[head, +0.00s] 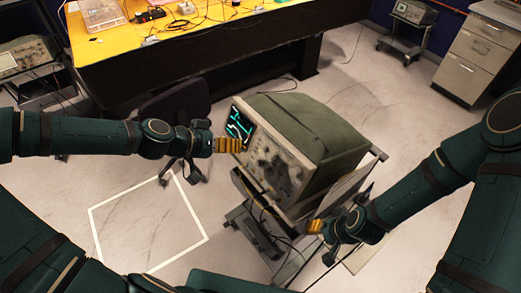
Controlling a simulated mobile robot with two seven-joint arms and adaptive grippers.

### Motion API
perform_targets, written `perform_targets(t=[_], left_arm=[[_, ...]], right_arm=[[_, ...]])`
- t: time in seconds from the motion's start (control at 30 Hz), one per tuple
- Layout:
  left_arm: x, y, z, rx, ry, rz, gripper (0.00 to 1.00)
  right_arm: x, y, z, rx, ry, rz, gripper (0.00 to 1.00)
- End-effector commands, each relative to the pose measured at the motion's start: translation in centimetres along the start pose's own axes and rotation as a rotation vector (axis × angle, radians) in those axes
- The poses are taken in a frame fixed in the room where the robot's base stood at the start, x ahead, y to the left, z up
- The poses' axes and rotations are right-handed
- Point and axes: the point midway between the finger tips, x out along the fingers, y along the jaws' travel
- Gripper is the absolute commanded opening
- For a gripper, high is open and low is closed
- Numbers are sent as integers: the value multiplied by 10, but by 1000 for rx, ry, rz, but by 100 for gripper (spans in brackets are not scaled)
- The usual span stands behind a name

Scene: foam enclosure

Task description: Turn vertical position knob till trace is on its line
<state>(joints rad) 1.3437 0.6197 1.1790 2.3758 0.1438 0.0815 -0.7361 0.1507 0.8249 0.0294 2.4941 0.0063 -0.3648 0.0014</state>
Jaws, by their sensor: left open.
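A green-grey oscilloscope (314,133) sits on a wheeled cart (262,238). Its lit screen (240,125) shows cyan traces at the upper left of the front panel. The front panel (275,165) carries several knobs, too small to tell which is the vertical position knob. My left gripper (236,145) has orange fingers and is open at the lower edge of the screen, in front of the panel; I cannot tell whether it touches. My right gripper (312,226) is low, beside the cart's lower right front; its opening is unclear.
A yellow-topped bench (110,58) with instruments stands behind. A dark chair (175,105) is behind my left arm. A white square outline (150,225) marks clear floor at left. Drawers (478,60) and another cart (408,40) stand at back right. Cables hang around the cart.

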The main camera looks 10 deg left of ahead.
Motion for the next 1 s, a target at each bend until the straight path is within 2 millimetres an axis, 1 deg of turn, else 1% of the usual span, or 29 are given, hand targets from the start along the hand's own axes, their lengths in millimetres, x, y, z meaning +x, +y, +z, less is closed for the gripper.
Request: perform_targets(t=[0.03,0.27,0.6,0.7,0.8,1.0], left_arm=[[8,0,1,2,-2,3,44],[40,1,2,1,-3,4,44],[92,1,1,0,-3,4,44],[104,0,1,-2,-1,2,44],[114,0,1,-2,-1,2,44],[121,0,1,-1,-1,-1,44]], right_arm=[[4,1,0,0,0,0,47],[11,4,1,0,0,2,47],[17,6,2,0,0,3,47],[17,6,2,0,0,4,47],[18,6,2,0,0,4,47],[18,6,2,0,0,4,47]])
